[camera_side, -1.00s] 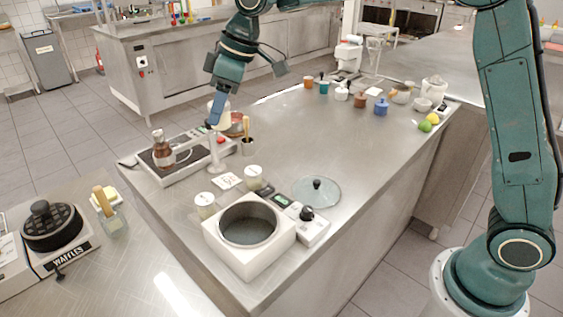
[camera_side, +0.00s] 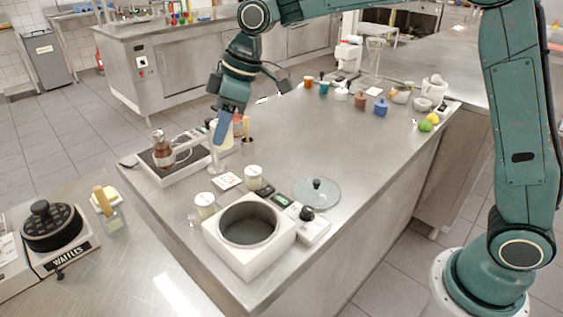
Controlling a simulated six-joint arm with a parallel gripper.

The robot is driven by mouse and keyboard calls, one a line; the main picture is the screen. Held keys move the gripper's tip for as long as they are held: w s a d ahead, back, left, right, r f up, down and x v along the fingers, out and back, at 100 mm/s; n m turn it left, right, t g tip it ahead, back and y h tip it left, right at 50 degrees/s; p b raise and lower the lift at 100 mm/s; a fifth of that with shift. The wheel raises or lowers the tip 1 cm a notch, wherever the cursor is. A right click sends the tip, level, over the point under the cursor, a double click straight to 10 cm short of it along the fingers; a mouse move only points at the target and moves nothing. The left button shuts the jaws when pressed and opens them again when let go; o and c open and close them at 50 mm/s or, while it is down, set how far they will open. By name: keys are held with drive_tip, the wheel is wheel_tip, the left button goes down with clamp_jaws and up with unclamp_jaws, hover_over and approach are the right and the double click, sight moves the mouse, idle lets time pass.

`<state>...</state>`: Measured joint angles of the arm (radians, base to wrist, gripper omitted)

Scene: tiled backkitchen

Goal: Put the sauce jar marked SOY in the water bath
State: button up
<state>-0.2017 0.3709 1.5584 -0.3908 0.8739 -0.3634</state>
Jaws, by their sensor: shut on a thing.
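The water bath (camera_side: 212,234) is a white square box with a round, dark, open well at the front of the counter. My gripper (camera_side: 221,130) is over the counter behind it, beside the hot plate. It is shut on a pale jar (camera_side: 229,133), mostly hidden by the fingers; I cannot read any marking on it. Two similar pale-lidded jars stand by the bath, one at its left corner (camera_side: 204,204) and one behind it (camera_side: 253,177). Their labels are too small to read here.
A brown bottle (camera_side: 162,150) stands on a hot plate (camera_side: 182,168), with a pale stand (camera_side: 215,163) beside it. A glass lid (camera_side: 316,193) lies right of the bath. Small coloured pots, including a blue one (camera_side: 380,108), stand farther back. The counter's middle is clear.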

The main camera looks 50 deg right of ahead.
drive_tip(key=s+a+f+n+g+y, duration=0.1)
drive_tip(key=s+a+f+n, duration=0.2)
drive_tip(key=s+f, duration=0.5)
drive_tip(key=shift+s+a+f+n+g, duration=0.2)
drive_tip(key=shift+s+a+n+g, duration=0.1)
drive_tip(key=shift+s+n, duration=0.65)
drive_tip(key=shift+s+f, duration=0.15)
drive_tip(key=shift+f, duration=0.05)
drive_tip(key=shift+f, duration=3.8)
drive_tip(key=shift+f, duration=0.25)
drive_tip(key=o, duration=1.1)
drive_tip(key=shift+o, duration=0.5)
